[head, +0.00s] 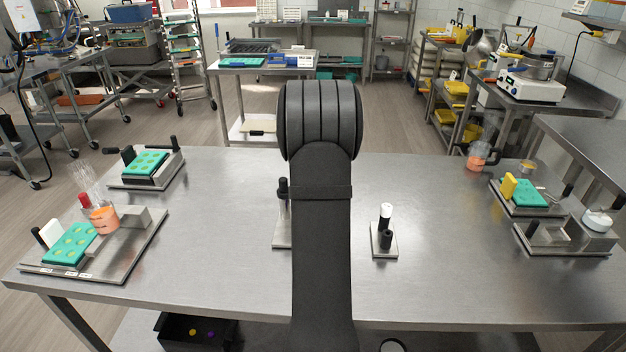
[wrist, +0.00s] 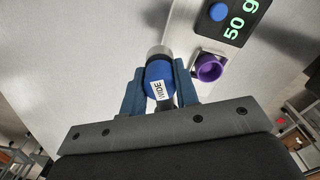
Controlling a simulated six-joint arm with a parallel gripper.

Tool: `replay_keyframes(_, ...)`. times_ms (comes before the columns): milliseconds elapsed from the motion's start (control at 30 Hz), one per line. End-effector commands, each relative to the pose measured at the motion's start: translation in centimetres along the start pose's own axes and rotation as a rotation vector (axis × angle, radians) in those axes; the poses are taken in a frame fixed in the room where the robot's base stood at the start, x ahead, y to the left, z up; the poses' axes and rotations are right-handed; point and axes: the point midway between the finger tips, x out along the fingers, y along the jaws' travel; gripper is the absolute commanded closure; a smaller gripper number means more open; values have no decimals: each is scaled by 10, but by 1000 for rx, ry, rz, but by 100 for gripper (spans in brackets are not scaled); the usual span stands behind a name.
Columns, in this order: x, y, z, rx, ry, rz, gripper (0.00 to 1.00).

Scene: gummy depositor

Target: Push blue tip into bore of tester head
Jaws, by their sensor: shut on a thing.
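In the wrist view my gripper (wrist: 158,78) is shut on the blue tip (wrist: 156,72), which has a white label reading WIDE. A silver cylindrical part (wrist: 159,51) shows at the tip's far end; I cannot tell whether it belongs to the tip or the tester. To the right is a light metal plate with a dark panel (wrist: 222,20), a green "50 g" readout and a blue button. Below the panel, a purple round hollow piece (wrist: 208,68) sits at a square metal block. No bore of the tester head can be made out. In the head view my arm hides the gripper and tip.
A metal base with a dark post (head: 282,222) is partly hidden behind my arm. A small stand with a black-and-white post (head: 386,220) is to its right. Trays with teal molds stand at left (head: 68,243) and right (head: 528,192). The steel table (head: 450,240) has clear areas between.

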Motion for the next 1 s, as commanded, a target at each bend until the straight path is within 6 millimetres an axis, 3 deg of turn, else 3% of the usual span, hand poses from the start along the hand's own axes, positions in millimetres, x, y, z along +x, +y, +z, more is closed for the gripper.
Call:
replay_keyframes(367,-10,7,-2,-4,0,0,100)
replay_keyframes(500,-32,26,-10,-12,0,5,100)
replay_keyframes(600,-66,18,-4,-5,-2,7,100)
replay_keyframes(800,-111,5,0,-1,-1,3,100)
replay_keyframes(1000,-124,0,1,0,0,0,100)
